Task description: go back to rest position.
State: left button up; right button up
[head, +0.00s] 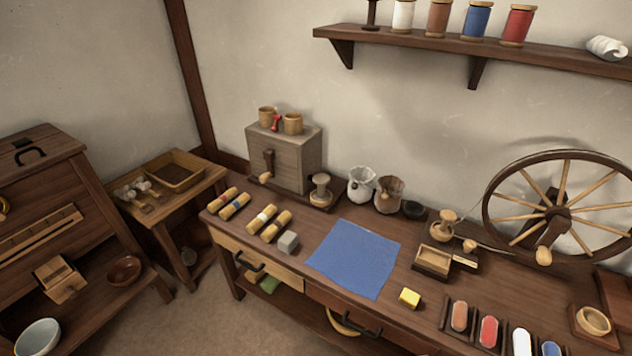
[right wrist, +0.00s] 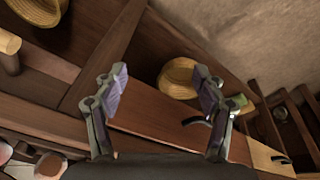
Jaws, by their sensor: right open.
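My right gripper (right wrist: 160,92) shows in the right wrist view, with its two fingers spread wide apart and nothing between the tips. Past the fingers are dark wooden boards, a drawer front with a dark handle (right wrist: 196,120), and a round straw-coloured basket (right wrist: 180,78) on a lower level. The gripper does not visibly touch any of them. Neither gripper shows in the head view, and my left gripper is in no view. The workbench (head: 408,303) in the head view has a blue cloth (head: 354,258) lying flat on it.
A shelf (head: 400,41) with spools hangs above. Bare floor (head: 215,308) lies left of the bench.

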jog(key=s+d+f+p, duration=0.1)
jog(key=s+f, duration=0.3)
jog(key=f, duration=0.2)
jog(key=s+d+f+p, duration=0.1)
jog(key=s+f+p, duration=0.15)
jog(key=f, duration=0.45)
jog(key=s+f, duration=0.4)
jog(key=s, duration=0.3)
jog(key=s+f+g+p, duration=0.1)
jog(key=s+f, duration=0.3)
jog(key=s, duration=0.4)
jog(key=shift+s+g, duration=0.15)
jog(key=shift+g, duration=0.15)
